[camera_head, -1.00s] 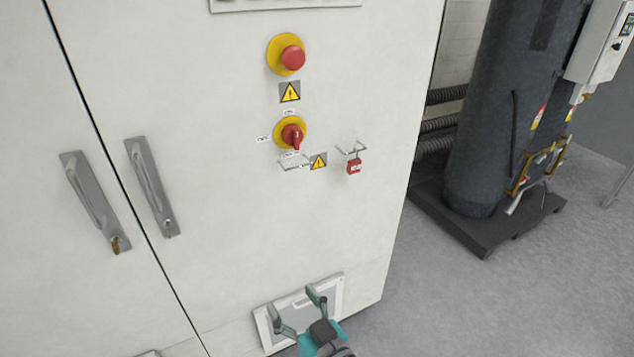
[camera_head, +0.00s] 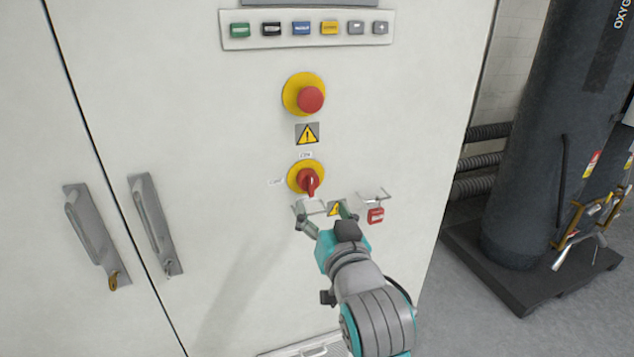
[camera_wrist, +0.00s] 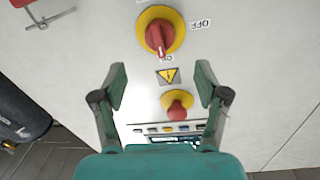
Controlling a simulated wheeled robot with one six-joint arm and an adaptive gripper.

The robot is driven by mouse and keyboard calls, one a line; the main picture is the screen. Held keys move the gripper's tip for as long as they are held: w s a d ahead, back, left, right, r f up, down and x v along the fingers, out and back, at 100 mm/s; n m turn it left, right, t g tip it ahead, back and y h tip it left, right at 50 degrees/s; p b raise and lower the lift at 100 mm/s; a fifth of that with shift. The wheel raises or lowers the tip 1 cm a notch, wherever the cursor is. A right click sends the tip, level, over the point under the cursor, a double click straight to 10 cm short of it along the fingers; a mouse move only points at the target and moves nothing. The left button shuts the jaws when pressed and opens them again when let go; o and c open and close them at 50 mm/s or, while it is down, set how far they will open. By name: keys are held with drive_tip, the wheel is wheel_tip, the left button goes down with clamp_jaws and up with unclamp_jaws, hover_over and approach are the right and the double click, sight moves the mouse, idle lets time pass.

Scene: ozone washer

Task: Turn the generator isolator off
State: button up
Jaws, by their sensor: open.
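The generator isolator (camera_head: 309,183) is a red rotary handle on a round yellow plate on the white cabinet front. It also shows in the wrist view (camera_wrist: 158,36), where its pale-marked tip points toward the ON label (camera_wrist: 167,58); the OFF label (camera_wrist: 200,23) is at its side. My gripper (camera_head: 322,210) is open and empty, just below the isolator in the head view. In the wrist view my gripper (camera_wrist: 162,80) has its fingers spread, with the isolator beyond the fingertips and no visible contact.
A red emergency stop button (camera_head: 309,98) sits above the isolator, under a row of coloured buttons (camera_head: 302,28). A red padlock (camera_head: 376,215) hangs from a wire bracket (camera_head: 373,195) at right. Two door handles (camera_head: 154,222) stand left. A dark tank (camera_head: 550,130) stands at right.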

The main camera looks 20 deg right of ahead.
sight(311, 187)
drive_tip(key=w, duration=1)
drive_tip(key=shift+w+d, duration=0.1)
drive_tip(key=shift+d, duration=0.25)
drive_tip(key=c, duration=1.2)
